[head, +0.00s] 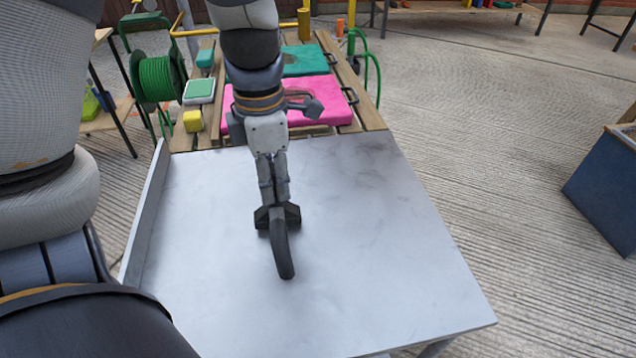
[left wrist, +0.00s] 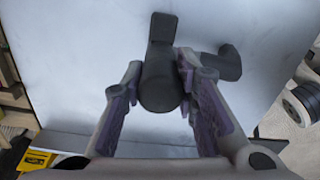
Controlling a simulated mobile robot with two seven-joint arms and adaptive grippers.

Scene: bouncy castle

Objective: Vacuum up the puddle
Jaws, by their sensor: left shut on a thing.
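My left gripper (head: 273,185) points down over the grey metal tabletop and is shut on a black nozzle-like tool (head: 281,248). The tool's curved dark tube extends below the fingers toward the front of the tabletop. I cannot tell if its tip touches the surface. In the left wrist view the fingers (left wrist: 160,82) close on both sides of the tool's thick black body (left wrist: 158,62), with a bent black arm sticking out to the right. No clear puddle shows; the tabletop has only faint darker smudges at its right. My right gripper is not in view.
The metal tabletop (head: 360,260) is otherwise bare, with a raised lip on its left. Behind it, a wooden slatted surface holds pink (head: 325,100) and teal (head: 303,60) pads and a yellow block (head: 193,121). A green hose reel (head: 157,78) stands back left; a blue box (head: 608,185) stands right.

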